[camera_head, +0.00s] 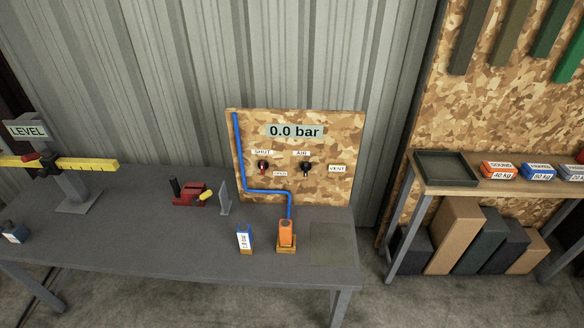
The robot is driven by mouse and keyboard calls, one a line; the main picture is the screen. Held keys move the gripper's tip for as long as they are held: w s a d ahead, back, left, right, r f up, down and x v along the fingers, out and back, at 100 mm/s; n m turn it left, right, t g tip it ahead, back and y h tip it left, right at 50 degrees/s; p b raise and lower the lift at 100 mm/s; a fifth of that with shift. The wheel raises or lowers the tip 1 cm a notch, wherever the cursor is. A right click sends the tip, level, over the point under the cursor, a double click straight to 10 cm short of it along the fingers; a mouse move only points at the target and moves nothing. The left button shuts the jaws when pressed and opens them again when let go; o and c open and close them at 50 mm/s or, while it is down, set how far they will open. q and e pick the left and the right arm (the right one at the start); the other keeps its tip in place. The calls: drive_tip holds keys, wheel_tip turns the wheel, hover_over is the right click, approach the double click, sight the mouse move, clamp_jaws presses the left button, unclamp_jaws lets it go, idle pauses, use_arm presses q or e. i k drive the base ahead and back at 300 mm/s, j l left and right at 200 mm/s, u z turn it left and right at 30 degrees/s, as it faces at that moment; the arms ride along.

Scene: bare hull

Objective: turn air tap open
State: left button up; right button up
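The air tap panel (345,135) is a camouflage-patterned board standing at the back of the grey table. Its display (295,131) reads 0.0 bar. A red tap knob (263,167) sits on the left, with a SHUT label (262,152) above it and a small label (280,174), apparently OPEN, at its lower right. A black knob (306,169) sits to the right, under a label that seems to read AIR, with a VENT label (338,168) beside it. A blue hose (240,150) runs down the board to an orange block (286,233). Neither of my grippers is in view.
The grey table (150,240) also holds a blue-and-white block (244,239), a red device (190,192), a small upright plate (225,198) and a yellow LEVEL beam (95,164). A wooden shelf (440,188) with a tray (447,168) and labelled weights stands right. The table's front is mostly clear.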

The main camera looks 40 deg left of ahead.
sight(264, 165)
drive_tip(key=u, duration=1.4)
drive_tip(key=l+z, duration=0.2)
drive_tip(key=z, duration=0.25)
drive_tip(key=i, duration=0.05)
